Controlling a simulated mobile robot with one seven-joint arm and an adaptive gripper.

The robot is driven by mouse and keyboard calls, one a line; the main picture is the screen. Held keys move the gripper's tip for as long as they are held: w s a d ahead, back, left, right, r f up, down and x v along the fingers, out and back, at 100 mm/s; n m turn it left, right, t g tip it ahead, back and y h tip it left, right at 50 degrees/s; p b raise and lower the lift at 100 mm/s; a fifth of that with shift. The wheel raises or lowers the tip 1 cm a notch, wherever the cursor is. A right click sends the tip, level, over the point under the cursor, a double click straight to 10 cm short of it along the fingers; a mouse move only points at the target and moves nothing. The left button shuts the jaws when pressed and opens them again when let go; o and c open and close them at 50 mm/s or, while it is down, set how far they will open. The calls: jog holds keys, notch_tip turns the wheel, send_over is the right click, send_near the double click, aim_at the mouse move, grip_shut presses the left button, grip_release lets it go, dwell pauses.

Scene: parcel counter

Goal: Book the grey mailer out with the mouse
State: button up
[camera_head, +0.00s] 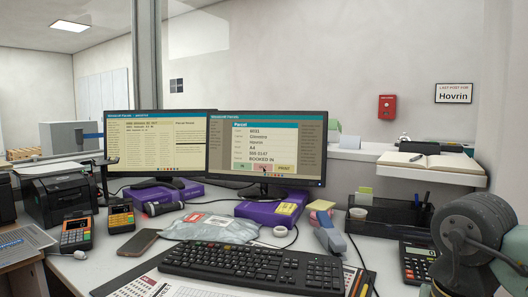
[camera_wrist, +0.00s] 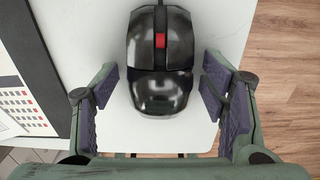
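A black mouse (camera_wrist: 160,95) with a red wheel lies on the white desk in the wrist view. My gripper (camera_wrist: 160,85) is open, its pads on either side of the mouse's rear half with a narrow gap on each side. In the head view the grey mailer (camera_head: 203,227) lies flat behind the keyboard. The right monitor (camera_head: 291,154) shows a Parcel window reading BOOKED IN, with a green IN button, a pink button and a yellow PRINT button. The pointer appears to be on the pink button (camera_head: 262,167). The mouse is not visible in the head view.
The keyboard (camera_head: 252,264) is at the front of the desk. A phone (camera_head: 139,242), card terminals (camera_head: 76,233), a calculator (camera_head: 416,262) and a black organiser (camera_head: 392,222) stand around. My arm covers the right side. The desk edge and wooden floor (camera_wrist: 287,80) lie right of the mouse.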

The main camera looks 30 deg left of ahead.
jog(key=shift+o, duration=0.4)
notch_tip(320, 180, up, 12)
dwell(0.4)
jog(key=shift+s, duration=0.1)
dwell(0.3)
